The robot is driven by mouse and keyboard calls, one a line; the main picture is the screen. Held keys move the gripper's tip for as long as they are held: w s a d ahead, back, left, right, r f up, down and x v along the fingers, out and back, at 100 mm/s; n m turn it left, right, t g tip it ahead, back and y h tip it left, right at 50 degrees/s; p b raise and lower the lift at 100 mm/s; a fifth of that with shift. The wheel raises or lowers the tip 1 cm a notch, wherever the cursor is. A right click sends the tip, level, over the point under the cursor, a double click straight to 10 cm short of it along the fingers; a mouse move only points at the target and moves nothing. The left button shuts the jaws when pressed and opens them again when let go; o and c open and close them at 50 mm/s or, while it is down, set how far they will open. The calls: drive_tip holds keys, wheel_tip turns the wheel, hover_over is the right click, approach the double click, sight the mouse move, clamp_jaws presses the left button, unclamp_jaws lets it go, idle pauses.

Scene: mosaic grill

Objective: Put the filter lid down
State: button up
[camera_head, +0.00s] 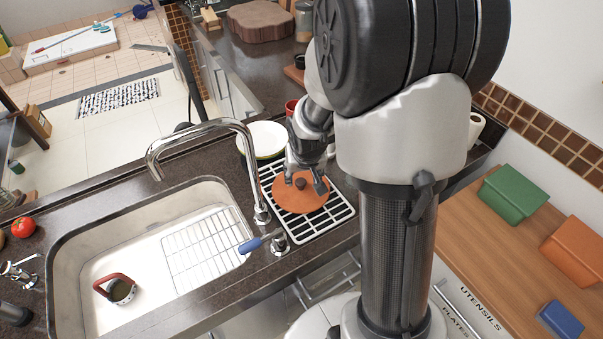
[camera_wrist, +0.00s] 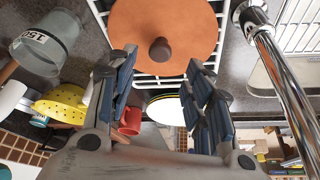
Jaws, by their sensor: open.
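The filter lid (camera_head: 300,194) is a round orange-brown disc with a dark knob at its centre. It lies on the white drying rack (camera_head: 336,221) to the right of the sink. My gripper (camera_head: 306,187) is just over the lid in the head view. In the wrist view, my gripper (camera_wrist: 161,75) has its two fingers wide apart with nothing between them. The lid (camera_wrist: 165,22) and its knob (camera_wrist: 160,50) show just beyond the fingertips there, apart from them.
A chrome faucet (camera_head: 200,128) stands close to the left of the rack. White plates (camera_head: 262,138) stand behind the rack, with a red cup (camera_head: 291,107) near them. The sink (camera_head: 140,250) holds a wire grid and a red-rimmed item (camera_head: 121,289).

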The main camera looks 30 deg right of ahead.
drive_tip(key=s+a+r+n, duration=0.1)
drive_tip(key=s+a+r, duration=0.2)
drive_tip(key=r, duration=0.2)
drive_tip(key=s+a+r+p, duration=0.1)
drive_tip(key=s+a+r, duration=0.1)
drive_tip(key=s+r, duration=0.3)
drive_tip(key=s+a+r+n, duration=0.1)
drive_tip(key=s+a+r, duration=0.15)
drive_tip(key=r, duration=0.35)
drive_tip(key=s+a+r+n, duration=0.1)
drive_tip(key=s+a+r, duration=0.1)
drive_tip(key=s, duration=0.4)
drive_tip(key=s+a+r+n+y, duration=0.1)
drive_tip(key=s+a+r, duration=0.1)
drive_tip(key=s, duration=0.4)
drive_tip(key=shift+a+y, duration=0.3)
drive_tip(key=shift+a, duration=0.5)
drive_tip(key=shift+r, duration=0.1)
drive_tip(key=shift+c, duration=0.2)
